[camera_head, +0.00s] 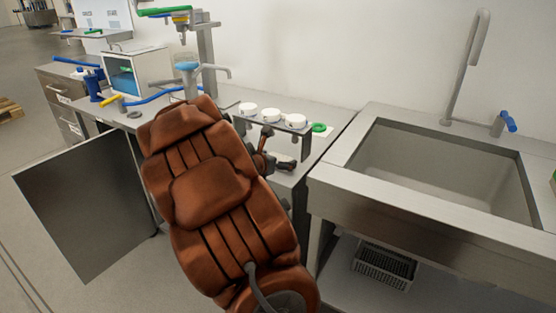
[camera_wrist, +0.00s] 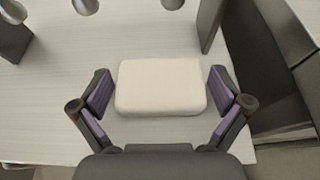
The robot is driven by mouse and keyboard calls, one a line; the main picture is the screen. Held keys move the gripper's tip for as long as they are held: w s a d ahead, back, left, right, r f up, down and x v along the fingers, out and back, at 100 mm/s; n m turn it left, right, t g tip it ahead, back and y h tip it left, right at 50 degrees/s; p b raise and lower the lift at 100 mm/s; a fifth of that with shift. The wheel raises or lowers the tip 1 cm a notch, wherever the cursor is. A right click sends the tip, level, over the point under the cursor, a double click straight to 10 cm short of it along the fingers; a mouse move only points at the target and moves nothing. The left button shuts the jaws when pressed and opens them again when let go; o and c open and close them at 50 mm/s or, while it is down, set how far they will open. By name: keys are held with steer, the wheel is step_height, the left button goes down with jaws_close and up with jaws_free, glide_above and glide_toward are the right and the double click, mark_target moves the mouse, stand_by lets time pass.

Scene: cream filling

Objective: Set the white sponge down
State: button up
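The white sponge (camera_wrist: 161,87) lies flat between the two purple-padded fingers of my gripper (camera_wrist: 161,92) in the wrist view. In the head view, my gripper (camera_head: 272,161) is low over the counter, under a small metal rack, and my brown arm hides part of the area.
The metal rack (camera_head: 272,122) carries white round items above my gripper, with its legs close by. The sink (camera_head: 440,165) is to the right. A dispenser (camera_head: 187,75) and white box (camera_head: 138,72) stand to the left.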

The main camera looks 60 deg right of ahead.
steer(key=shift+r, duration=0.1)
steer(key=shift+r, duration=0.15)
steer(key=p+v, duration=0.2)
steer(key=v, duration=1)
steer(key=shift+w, duration=0.1)
steer(key=s+a+f+m+g+y, duration=0.1)
steer(key=s+a+m+y, duration=0.3)
steer(key=a, duration=0.8)
steer(key=s+a+f+m+g+y, duration=0.1)
steer(key=s+a+f+m+y, duration=0.2)
steer(key=s+a+m+y, duration=0.2)
steer(key=s+a+f+m+g+y, duration=0.1)
steer(key=s+a+m+y, duration=0.3)
steer(key=s+a+m, duration=0.5)
steer(key=s+a+f, duration=0.1)
steer(key=s+a, duration=0.1)
steer(key=a, duration=0.8)
steer(key=shift+a+m+g, duration=0.3)
steer(key=shift+a+g, duration=0.1)
